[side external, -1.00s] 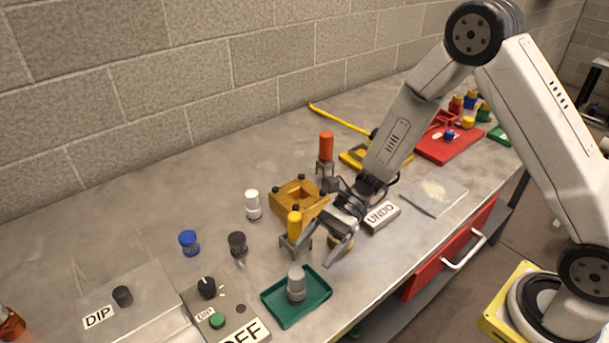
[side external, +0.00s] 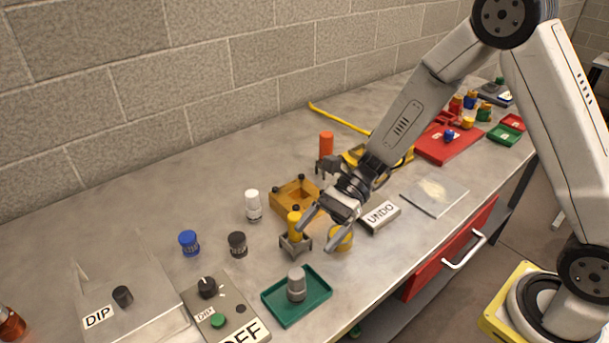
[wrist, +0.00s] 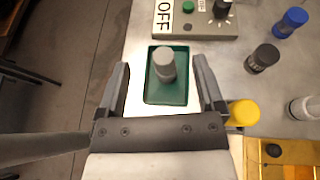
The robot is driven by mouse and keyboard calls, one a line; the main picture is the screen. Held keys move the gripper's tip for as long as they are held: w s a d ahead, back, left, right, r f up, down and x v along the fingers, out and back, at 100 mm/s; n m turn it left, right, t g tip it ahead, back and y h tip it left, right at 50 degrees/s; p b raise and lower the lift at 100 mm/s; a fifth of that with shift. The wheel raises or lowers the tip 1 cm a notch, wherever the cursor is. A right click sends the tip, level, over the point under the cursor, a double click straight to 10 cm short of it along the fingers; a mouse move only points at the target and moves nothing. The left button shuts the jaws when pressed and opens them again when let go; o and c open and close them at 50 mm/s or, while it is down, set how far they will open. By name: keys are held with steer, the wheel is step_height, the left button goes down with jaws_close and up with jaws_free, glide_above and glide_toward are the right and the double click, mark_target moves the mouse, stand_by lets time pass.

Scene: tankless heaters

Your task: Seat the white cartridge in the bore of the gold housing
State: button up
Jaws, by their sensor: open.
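The white cartridge (side external: 253,205) stands upright on the bench, left of the gold housing. It also shows at the right edge of the wrist view (wrist: 304,108). The gold housing (side external: 288,200) is a square block with dark knobs on its corners. My arm does not cover it, but its bore is hard to make out from the side. Part of it shows in the lower right of the wrist view (wrist: 285,162). My gripper (side external: 316,238) is open and empty, in front of the housing and apart from the cartridge. In the wrist view its fingers (wrist: 162,78) are spread wide.
A yellow-topped cylinder (side external: 294,226) in a grey stand is close to my gripper. A green tray (side external: 318,292) holds a grey cylinder (side external: 296,284). Blue (side external: 189,242) and black (side external: 238,244) cylinders stand left. An orange cylinder (side external: 326,143) stands behind the housing.

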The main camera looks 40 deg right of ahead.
step_height(320, 180, up, 5)
steer(key=n+t+h, duration=0.1)
steer(key=t+h, duration=0.1)
steer(key=h, duration=1.1)
glide_toward(251, 193)
steer(key=shift+w+a+f, duration=0.1)
steer(key=shift+w+f, duration=0.05)
steer(key=shift+f, duration=5.6)
jaws_close()
